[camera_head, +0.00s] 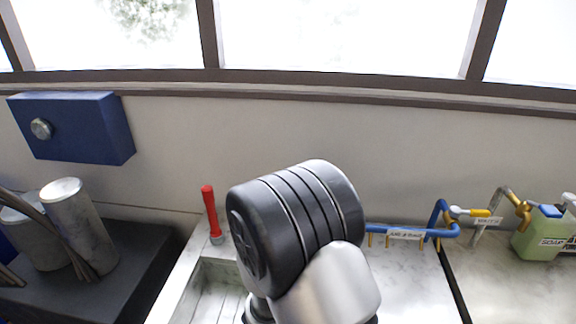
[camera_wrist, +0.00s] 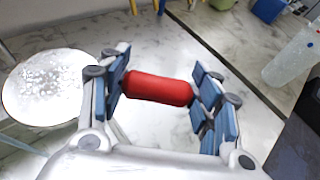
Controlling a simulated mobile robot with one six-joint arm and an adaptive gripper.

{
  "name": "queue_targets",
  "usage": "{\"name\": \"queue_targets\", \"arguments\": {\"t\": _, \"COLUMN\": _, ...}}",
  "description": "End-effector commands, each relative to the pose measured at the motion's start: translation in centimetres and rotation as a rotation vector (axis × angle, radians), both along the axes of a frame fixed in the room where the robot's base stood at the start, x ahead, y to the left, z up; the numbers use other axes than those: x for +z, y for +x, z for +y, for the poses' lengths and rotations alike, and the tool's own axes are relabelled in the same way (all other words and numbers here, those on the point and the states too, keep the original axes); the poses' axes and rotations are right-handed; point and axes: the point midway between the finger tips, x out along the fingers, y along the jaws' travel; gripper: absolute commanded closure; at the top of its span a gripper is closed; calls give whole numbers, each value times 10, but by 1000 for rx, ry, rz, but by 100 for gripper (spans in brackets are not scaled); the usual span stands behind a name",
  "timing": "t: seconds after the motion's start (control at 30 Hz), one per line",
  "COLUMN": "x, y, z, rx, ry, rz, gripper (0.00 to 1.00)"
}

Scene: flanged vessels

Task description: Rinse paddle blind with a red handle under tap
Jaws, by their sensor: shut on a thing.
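In the wrist view my gripper (camera_wrist: 160,88) is shut on a red handle (camera_wrist: 158,89), with blue finger pads at both ends of it. A round pale disc (camera_wrist: 42,88) with a speckled, droplet-like face lies to the left, in line with the handle; it looks like the paddle blind's plate. The join between disc and handle is hidden behind the left finger. In the head view my arm hides the gripper and the paddle blind. A curved tap (camera_head: 502,203) with brass fittings stands at the right, by a small label.
A blue pipe (camera_head: 385,229) with brass outlets runs along the counter (camera_head: 415,285). A green soap bottle (camera_head: 540,240) stands far right. A red upright rod (camera_head: 209,212) stands beside a recessed basin (camera_head: 215,278). Metal cylinders (camera_head: 78,225) stand at the left, below a blue wall box (camera_head: 75,128).

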Motion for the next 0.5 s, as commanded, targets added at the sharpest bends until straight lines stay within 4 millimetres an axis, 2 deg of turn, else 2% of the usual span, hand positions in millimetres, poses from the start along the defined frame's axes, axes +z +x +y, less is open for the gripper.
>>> {"name": "queue_targets", "arguments": {"t": 0.1, "x": -2, "y": 13, "z": 1, "rx": -2, "ry": 1, "rz": -8, "gripper": 88}}
{"name": "queue_targets", "arguments": {"t": 0.27, "x": 1, "y": 20, "z": 2, "rx": 0, "ry": -2, "rz": -6, "gripper": 88}}
{"name": "queue_targets", "arguments": {"t": 0.37, "x": 2, "y": 18, "z": 4, "rx": 2, "ry": -3, "rz": -4, "gripper": 88}}
{"name": "queue_targets", "arguments": {"t": 0.5, "x": 2, "y": 4, "z": 16, "rx": 10, "ry": -7, "rz": 1, "gripper": 88}}
